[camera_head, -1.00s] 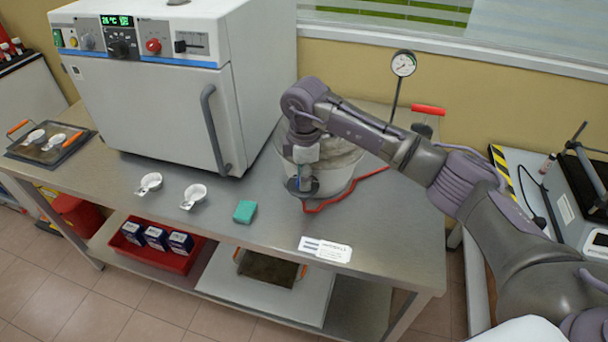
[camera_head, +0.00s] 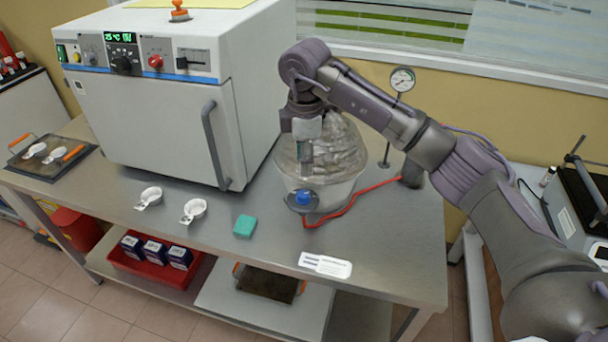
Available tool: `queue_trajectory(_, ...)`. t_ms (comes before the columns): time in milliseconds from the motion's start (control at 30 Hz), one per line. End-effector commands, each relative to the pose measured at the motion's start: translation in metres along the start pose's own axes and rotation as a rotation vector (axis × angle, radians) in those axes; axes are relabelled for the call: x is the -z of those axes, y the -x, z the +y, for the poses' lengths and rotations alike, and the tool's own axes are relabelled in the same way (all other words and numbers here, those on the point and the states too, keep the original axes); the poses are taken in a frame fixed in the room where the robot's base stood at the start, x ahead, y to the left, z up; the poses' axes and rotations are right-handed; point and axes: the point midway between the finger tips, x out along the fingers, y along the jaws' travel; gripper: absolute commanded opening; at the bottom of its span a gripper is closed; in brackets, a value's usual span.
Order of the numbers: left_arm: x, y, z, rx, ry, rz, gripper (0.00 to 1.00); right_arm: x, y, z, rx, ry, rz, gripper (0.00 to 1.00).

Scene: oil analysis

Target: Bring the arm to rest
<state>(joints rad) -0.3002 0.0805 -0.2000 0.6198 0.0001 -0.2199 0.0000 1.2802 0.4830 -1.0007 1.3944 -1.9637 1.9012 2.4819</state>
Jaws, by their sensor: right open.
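My right arm comes in from the right side. Its gripper (camera_head: 305,158) points down in front of the glass vessel (camera_head: 343,150). The gripper is open, and its fingers show small and partly blurred against the vessel. Just below the fingertips is a blue knob (camera_head: 303,197) on a dark round base at the vessel's front. I see no gap clearly enough to tell whether the fingers touch it. My left gripper is not in view.
A white oven (camera_head: 160,120) stands left of the gripper on the steel bench (camera_head: 380,262). Two white dishes (camera_head: 194,210), a green block (camera_head: 244,226) and a label card (camera_head: 325,264) lie in front. A red hose (camera_head: 350,205) and a dial gauge (camera_head: 402,80) are beside the vessel.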

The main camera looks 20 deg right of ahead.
Motion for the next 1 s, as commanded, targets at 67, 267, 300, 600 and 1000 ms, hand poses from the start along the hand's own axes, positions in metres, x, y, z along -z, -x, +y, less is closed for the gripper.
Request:
queue_trajectory(67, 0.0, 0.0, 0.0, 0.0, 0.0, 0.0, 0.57, 0.0, 0.01, 0.001, -0.003, 0.0, 0.001, 0.42)
queue_trajectory(267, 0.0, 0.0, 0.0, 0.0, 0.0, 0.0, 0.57, 0.0, 0.02, 0.0, 0.0, -0.001, 0.0, 0.42)
queue_trajectory(300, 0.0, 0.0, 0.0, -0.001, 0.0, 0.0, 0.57, 0.0, 0.02, 0.0, 0.0, -0.001, 0.0, 0.42)
queue_trajectory(600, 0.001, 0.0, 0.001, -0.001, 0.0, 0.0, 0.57, 0.0, 0.019, 0.0, 0.0, 0.0, 0.0, 0.42)
queue_trajectory(1000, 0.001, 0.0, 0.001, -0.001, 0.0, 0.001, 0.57, 0.148, -0.016, -0.07, -0.003, 0.437, 0.672, 0.42)
